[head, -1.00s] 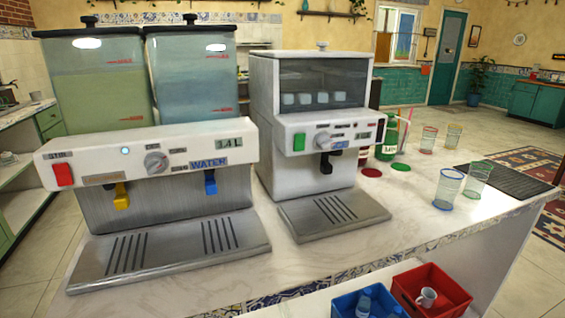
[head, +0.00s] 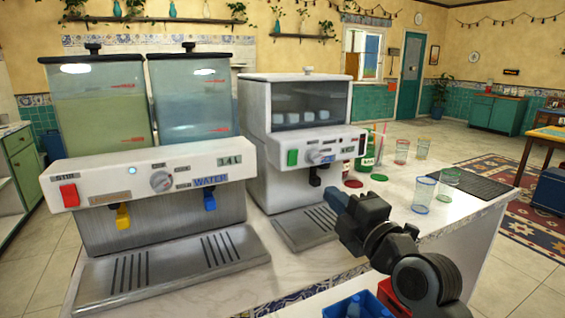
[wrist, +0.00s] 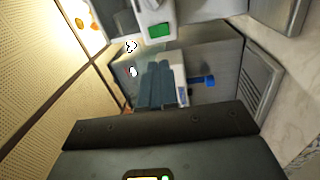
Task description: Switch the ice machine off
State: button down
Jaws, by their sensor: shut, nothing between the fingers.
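The ice machine (head: 262,130) stands on the counter, with ice cubes behind its dark window. A green switch (head: 292,157) sits at the left of its white front panel, beside a round knob (head: 315,156) and a small display. The green switch also shows near the top of the wrist view (wrist: 158,30). My gripper (head: 336,200) is shut and empty, in front of the ice machine and to the right of and below the switch in the head view. In the wrist view its closed fingers (wrist: 157,85) appear below the switch, apart from it in the picture.
A two-tank drink dispenser (head: 150,165) with a red switch, yellow lever and blue lever stands left of the ice machine. Bottles (head: 366,150) and several glasses (head: 423,195) stand to the right. Blue (head: 350,306) and red crates sit below the counter.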

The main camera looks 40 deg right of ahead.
jog(key=shift+w+d+r+n, duration=0.1)
jog(key=shift+w+r+n, duration=0.3)
jog(key=shift+r+n, duration=0.15)
jog(key=p, duration=0.5)
send_near(292, 154)
jog(key=x, duration=0.5)
jog(key=shift+w+d+r, duration=0.1)
jog(key=shift+w+d, duration=0.25)
jog(key=shift+w, duration=0.5)
